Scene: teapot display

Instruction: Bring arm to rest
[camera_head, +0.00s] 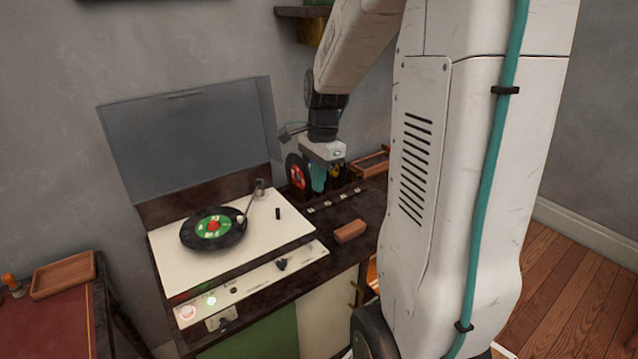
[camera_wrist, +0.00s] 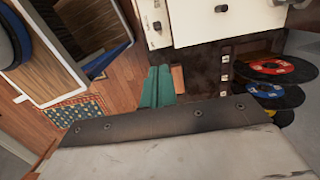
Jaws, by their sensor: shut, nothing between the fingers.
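My gripper (camera_wrist: 157,72) shows in the wrist view as two teal fingers side by side, shut and empty. In the head view my arm reaches over the right end of the dark cabinet top, and my gripper (camera_head: 319,178) points down there by the records. A record with a red label (camera_head: 297,172) stands beside it; in the wrist view the red-label record (camera_wrist: 280,65) lies off to the right of the fingers. A reddish-brown block (camera_head: 350,231) rests on the cabinet top, and it shows close beside the fingertips in the wrist view (camera_wrist: 178,78).
A turntable (camera_head: 175,250) with a black record (camera_head: 230,240) and raised lid (camera_head: 185,130) fills the cabinet's left part. A wooden tray (camera_head: 64,275) sits on the red-topped table at left. Another tray (camera_head: 372,164) lies behind my gripper. Wooden floor (camera_head: 580,275) is open at right.

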